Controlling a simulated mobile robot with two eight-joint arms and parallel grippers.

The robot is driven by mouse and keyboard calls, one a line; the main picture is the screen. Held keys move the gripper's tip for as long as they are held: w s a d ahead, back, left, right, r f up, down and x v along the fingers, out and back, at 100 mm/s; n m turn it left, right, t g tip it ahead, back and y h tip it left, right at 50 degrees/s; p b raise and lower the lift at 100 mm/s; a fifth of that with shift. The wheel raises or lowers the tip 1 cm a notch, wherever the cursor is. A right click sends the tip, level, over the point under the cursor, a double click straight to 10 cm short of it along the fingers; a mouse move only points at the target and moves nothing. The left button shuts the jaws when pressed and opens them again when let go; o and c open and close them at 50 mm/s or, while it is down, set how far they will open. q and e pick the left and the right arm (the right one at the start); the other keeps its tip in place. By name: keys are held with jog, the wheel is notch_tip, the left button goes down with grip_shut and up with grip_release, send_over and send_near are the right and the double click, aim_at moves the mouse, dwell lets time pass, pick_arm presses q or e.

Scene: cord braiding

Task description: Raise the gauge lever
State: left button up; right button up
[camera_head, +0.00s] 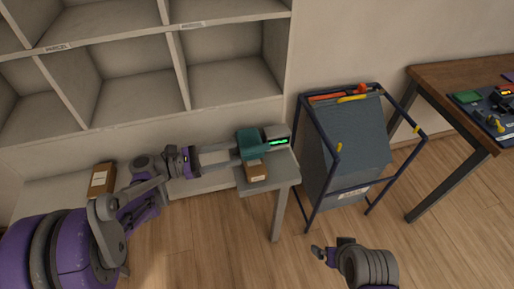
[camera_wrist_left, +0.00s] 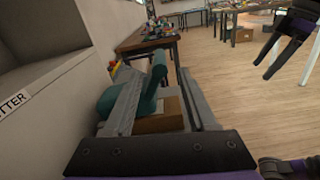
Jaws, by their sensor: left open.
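A teal gauge (camera_head: 250,143) with a lit green display (camera_head: 278,142) stands on a small grey shelf (camera_head: 272,176). A brown carton (camera_head: 255,172) sits at its front. My left gripper (camera_head: 224,157) reaches in from the left, open, with its fingers pointing at the gauge. In the left wrist view, the teal gauge (camera_wrist_left: 117,103) and carton (camera_wrist_left: 160,122) show between the long grey fingers (camera_wrist_left: 157,100). A teal upright part (camera_wrist_left: 156,76), perhaps the lever, rises there. I cannot tell whether the fingers touch it. My right gripper (camera_head: 320,252) is low at the front, away from the gauge.
Pale pigeonholes (camera_head: 130,75) stand behind the left arm. Another carton (camera_head: 102,180) lies to the left. A blue-framed cart with a grey bag (camera_head: 345,150) stands right of the shelf. A wooden table (camera_head: 450,78) with parts is at far right. Floor between is clear.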

aim_at(248, 151)
pick_arm(q)
jog(key=x, duration=0.8)
jog(key=shift+c, duration=0.2)
grip_shut()
dwell(1.1)
